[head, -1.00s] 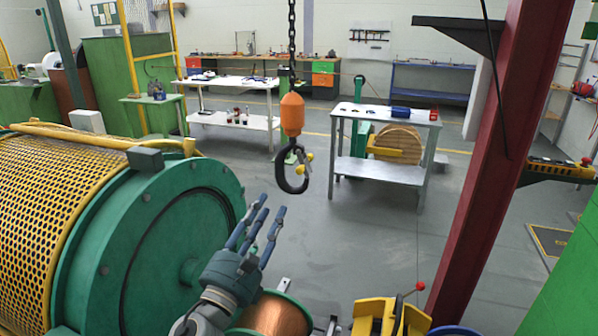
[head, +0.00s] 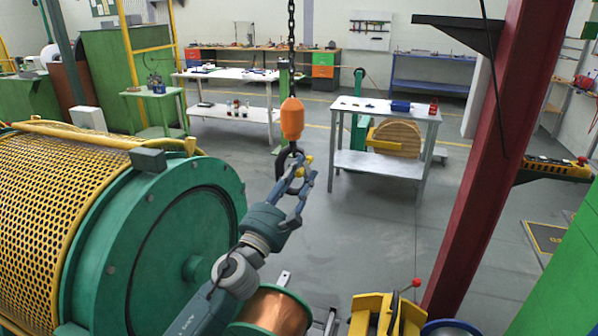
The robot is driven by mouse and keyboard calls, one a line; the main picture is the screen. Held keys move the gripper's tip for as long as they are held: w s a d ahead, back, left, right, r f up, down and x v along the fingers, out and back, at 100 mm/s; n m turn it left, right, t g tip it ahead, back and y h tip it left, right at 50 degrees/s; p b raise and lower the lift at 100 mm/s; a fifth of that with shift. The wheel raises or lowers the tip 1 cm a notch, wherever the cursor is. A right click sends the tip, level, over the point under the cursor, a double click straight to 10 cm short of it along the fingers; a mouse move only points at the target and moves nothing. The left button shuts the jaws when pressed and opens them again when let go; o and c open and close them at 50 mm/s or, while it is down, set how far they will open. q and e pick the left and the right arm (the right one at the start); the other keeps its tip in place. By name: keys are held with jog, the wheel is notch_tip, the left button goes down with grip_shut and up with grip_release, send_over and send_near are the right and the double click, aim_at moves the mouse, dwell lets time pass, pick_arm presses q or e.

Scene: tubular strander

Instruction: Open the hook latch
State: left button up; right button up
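A black crane hook (head: 282,163) hangs upright under an orange hook block (head: 291,118) on a chain, in the middle of the head view. A small yellow-ended latch (head: 308,160) shows at the right side of the hook. My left gripper (head: 302,180) is raised at the hook, its fingers spread and in front of the hook's lower right part. The fingers overlap the hook and the latch in the picture; I cannot tell whether they touch. The gripper looks open, with nothing seen between its fingers. My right gripper is not in view.
A green strander drum (head: 150,245) with a yellow mesh guard stands at the left. A copper wire spool (head: 275,312) lies below my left arm. A dark red column (head: 480,190) stands at the right. A grey table (head: 385,112) stands behind the hook. The floor between is clear.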

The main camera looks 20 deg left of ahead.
aim_at(310, 162)
pick_arm(q)
grip_shut()
jog(key=shift+d+f+n, duration=0.1)
jog(key=shift+d+n, duration=0.05)
jog(key=shift+n, duration=0.15)
jog(key=shift+d+n+y+b, duration=0.3)
jog(key=shift+n+y+b, duration=0.4)
jog(key=shift+n, duration=0.5)
jog(key=n+y, duration=0.2)
jog(key=n, duration=0.1)
jog(key=d+r+n, duration=0.1)
jog(key=n, duration=0.1)
jog(key=shift+t+y+b, duration=0.3)
jog(key=shift+y+b, duration=0.05)
jog(key=shift+y, duration=0.05)
jog(key=n+y, duration=0.1)
jog(key=n, duration=0.1)
jog(key=n+y, duration=0.1)
jog(key=n, duration=0.1)
jog(key=shift+d+r, duration=0.2)
jog(key=shift+r, duration=0.2)
jog(key=shift+d+r+n+g+y+p, duration=0.1)
jog(key=shift+r+n+g+y+p, duration=0.35)
jog(key=shift+n, duration=0.9)
jog(key=shift+r+n+g+y, duration=0.25)
jog(key=shift+n+y, duration=0.45)
jog(key=shift+n, duration=0.6)
jog(key=shift+d+r+n+g+y+p, duration=0.1)
jog(key=shift+r+n+g+y+p, duration=0.3)
jog(key=shift+n, duration=0.95)
